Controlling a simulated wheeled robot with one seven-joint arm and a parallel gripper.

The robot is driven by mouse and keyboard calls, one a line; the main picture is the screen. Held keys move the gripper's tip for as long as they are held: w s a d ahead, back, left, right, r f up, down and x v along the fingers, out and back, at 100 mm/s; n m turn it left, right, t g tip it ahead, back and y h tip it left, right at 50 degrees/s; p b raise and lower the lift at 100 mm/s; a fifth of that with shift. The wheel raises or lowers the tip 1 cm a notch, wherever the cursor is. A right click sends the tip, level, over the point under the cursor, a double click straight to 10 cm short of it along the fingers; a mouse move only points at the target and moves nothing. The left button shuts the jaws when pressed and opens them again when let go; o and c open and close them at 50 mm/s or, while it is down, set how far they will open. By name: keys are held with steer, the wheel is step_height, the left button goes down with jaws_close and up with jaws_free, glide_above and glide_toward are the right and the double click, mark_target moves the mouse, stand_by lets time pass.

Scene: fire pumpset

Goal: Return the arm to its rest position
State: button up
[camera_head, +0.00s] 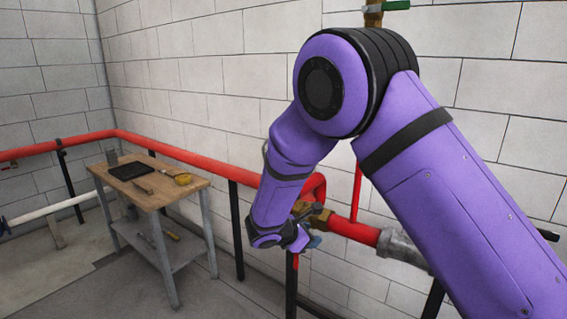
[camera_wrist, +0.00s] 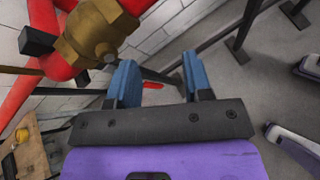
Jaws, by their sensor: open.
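My purple arm (camera_head: 420,160) rises from the lower right of the head view, bends at a high elbow and hangs down to my gripper (camera_head: 308,243). The gripper is beside the red pipe and a brass valve (camera_head: 313,215), and mostly hidden behind my wrist. In the wrist view my gripper (camera_wrist: 160,80) shows two blue fingers set apart, with nothing between them. The brass valve body (camera_wrist: 95,35) is up and left of the fingers in that view and looks close, but I cannot tell whether anything touches.
A red pipe (camera_head: 200,161) runs along the block wall on black posts (camera_head: 238,230). A wooden table (camera_head: 150,195) with a black tray (camera_head: 131,171) and a yellow item (camera_head: 183,179) stands at the left. A green-handled valve (camera_head: 396,5) is at the top. Floor between is clear.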

steer(key=s+d+r+m+g+y, duration=0.2)
steer(key=s+d+r+m, duration=0.4)
steer(key=d+r, duration=0.35)
steer(key=s+d+r+m+g+y, duration=0.1)
steer(key=s+d+r+m+g, duration=0.2)
steer(key=s+d+r+m, duration=0.5)
steer(key=s+d+r+m+t+y, duration=0.1)
steer(key=s+d+r+m+y, duration=0.1)
steer(key=s, duration=0.5)
steer(key=s+d+r+m+t+y, duration=0.1)
steer(key=s+d+r+m+y, duration=0.1)
steer(key=s, duration=0.5)
steer(key=s+d+r+m+y, duration=0.2)
steer(key=s+r+m, duration=0.2)
steer(key=s, duration=0.4)
steer(key=shift+r+m+t, duration=0.3)
steer(key=shift+r+t, duration=0.1)
steer(key=shift+r, duration=0.5)
